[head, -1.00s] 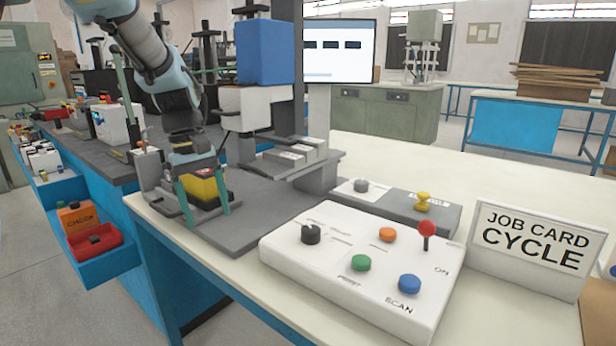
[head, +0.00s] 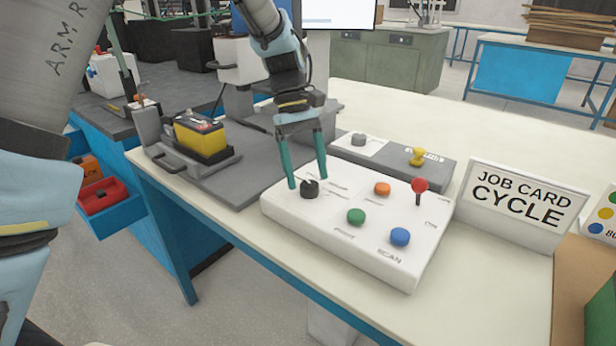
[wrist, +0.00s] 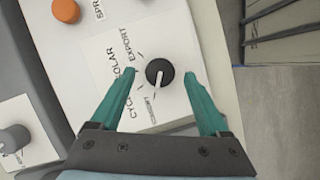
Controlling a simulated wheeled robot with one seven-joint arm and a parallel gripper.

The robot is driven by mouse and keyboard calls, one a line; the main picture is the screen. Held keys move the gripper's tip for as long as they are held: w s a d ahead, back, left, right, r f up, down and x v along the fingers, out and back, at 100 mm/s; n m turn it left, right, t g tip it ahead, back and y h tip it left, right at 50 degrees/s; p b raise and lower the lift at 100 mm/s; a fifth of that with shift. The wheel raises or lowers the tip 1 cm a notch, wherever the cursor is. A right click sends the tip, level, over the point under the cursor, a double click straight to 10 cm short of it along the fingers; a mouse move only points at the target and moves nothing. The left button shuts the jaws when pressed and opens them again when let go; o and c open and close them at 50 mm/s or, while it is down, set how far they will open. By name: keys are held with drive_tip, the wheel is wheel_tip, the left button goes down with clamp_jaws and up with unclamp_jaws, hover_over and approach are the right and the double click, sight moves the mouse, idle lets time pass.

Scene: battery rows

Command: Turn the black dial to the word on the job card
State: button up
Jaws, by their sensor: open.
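The black dial (head: 309,190) sits on the left part of the white control box (head: 350,245). It also shows in the wrist view (wrist: 160,72), where its white pointer line aims down and slightly left, towards a small label too blurred to read. The words CYCLE, SOLAR and EXPORT are printed left of and above the dial there. The job card (head: 515,203) right of the box reads CYCLE. My gripper (head: 307,183) is open above the dial. In the wrist view its teal fingertips (wrist: 160,74) lie on either side of the dial, apart from it.
The box also carries an orange button (head: 382,189), a green button (head: 356,216), a blue button (head: 400,237) and a red-knobbed lever (head: 419,187). A grey box with a yellow knob (head: 417,157) stands behind. A yellow battery (head: 201,138) sits on the left.

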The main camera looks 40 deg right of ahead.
drive_tip(key=shift+x, duration=0.9)
clamp_jaws()
